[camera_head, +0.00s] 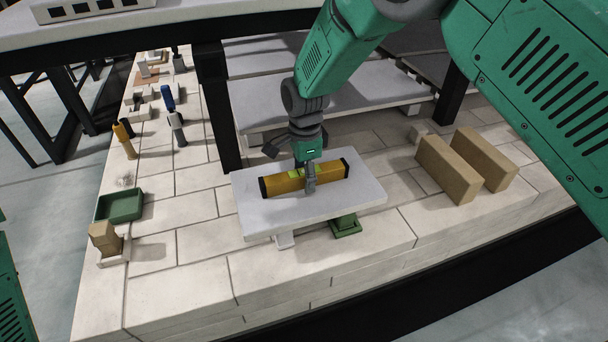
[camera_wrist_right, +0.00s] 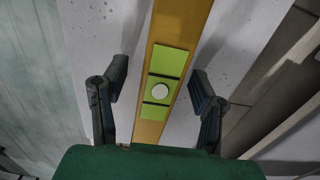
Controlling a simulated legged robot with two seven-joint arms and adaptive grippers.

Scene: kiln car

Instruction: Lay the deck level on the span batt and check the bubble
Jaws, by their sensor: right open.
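The deck level (camera_head: 283,185), a yellow bar with black ends, lies along the pale span batt (camera_head: 350,199). The batt rests across low supports, with a green jack-like piece (camera_head: 345,226) under its front. My right gripper (camera_head: 309,182) is over the level's middle, pointing down. In the right wrist view its open fingers (camera_wrist_right: 158,74) stand on either side of the yellow level (camera_wrist_right: 185,20), with gaps showing. The green vial (camera_wrist_right: 172,60) faces up there. A round white bubble (camera_wrist_right: 160,91) sits between two dark lines. My left gripper is out of view.
Two tan blocks (camera_head: 447,170) stand right of the batt. A dark post (camera_head: 216,105) rises behind its left corner. A green tray (camera_head: 119,205), a tan block on a pale base (camera_head: 105,240) and several tools are at left. The front brick deck is clear.

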